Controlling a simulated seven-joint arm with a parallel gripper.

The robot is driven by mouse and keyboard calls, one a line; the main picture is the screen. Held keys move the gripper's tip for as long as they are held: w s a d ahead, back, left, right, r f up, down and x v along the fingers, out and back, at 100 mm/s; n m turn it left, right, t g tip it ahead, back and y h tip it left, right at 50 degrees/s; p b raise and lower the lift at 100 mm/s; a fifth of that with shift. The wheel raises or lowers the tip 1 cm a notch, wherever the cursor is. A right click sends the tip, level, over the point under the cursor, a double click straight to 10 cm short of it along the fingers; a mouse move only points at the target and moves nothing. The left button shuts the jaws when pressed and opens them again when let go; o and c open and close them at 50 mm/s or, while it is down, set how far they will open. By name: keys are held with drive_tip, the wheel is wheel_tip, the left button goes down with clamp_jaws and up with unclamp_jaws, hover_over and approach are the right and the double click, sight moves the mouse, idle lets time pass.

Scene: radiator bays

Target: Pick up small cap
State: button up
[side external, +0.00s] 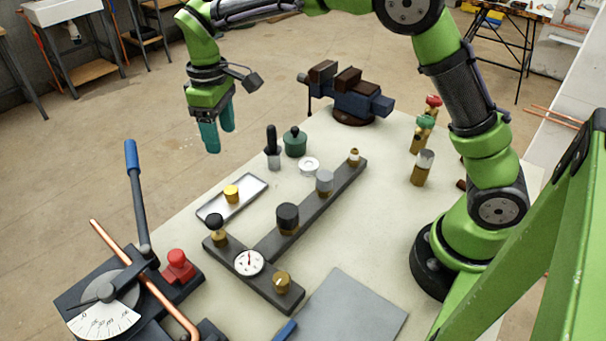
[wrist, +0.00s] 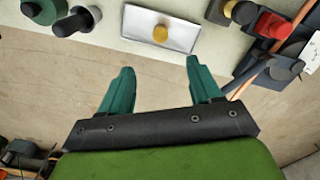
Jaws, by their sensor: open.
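A small yellow cap (side external: 231,193) sits on a shallow silver tray (side external: 248,198) near the table's left edge. In the wrist view the yellow cap (wrist: 160,33) shows on the tray (wrist: 186,38), ahead of the fingers. My gripper (side external: 220,140) is high above and behind the tray, its teal fingers pointing down. In the wrist view the gripper (wrist: 160,66) is open, with nothing between its fingers. Other capped posts stand on a dark T-shaped bar (side external: 262,245): a black one (side external: 287,217), a grey one (side external: 324,181) and a small white-and-brass one (side external: 354,156).
A black-handled tool (side external: 272,150), a green pot (side external: 295,142) and a white ring (side external: 308,165) stand behind the tray. A pipe bender (side external: 110,290) with a tall blue-tipped lever (side external: 136,190) is at the front left. A vise (side external: 345,95) stands at the back.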

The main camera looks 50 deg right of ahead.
hover_over(230, 189)
drive_tip(key=f, duration=1.1)
drive_tip(key=shift+s+f, duration=0.1)
drive_tip(key=shift+s, duration=0.15)
drive_tip(key=shift+w+f, duration=0.15)
drive_tip(key=shift+f, duration=1.2)
drive_tip(key=shift+w+f, duration=0.1)
drive_tip(key=shift+f, duration=1.2)
drive_tip(key=c, duration=1.1)
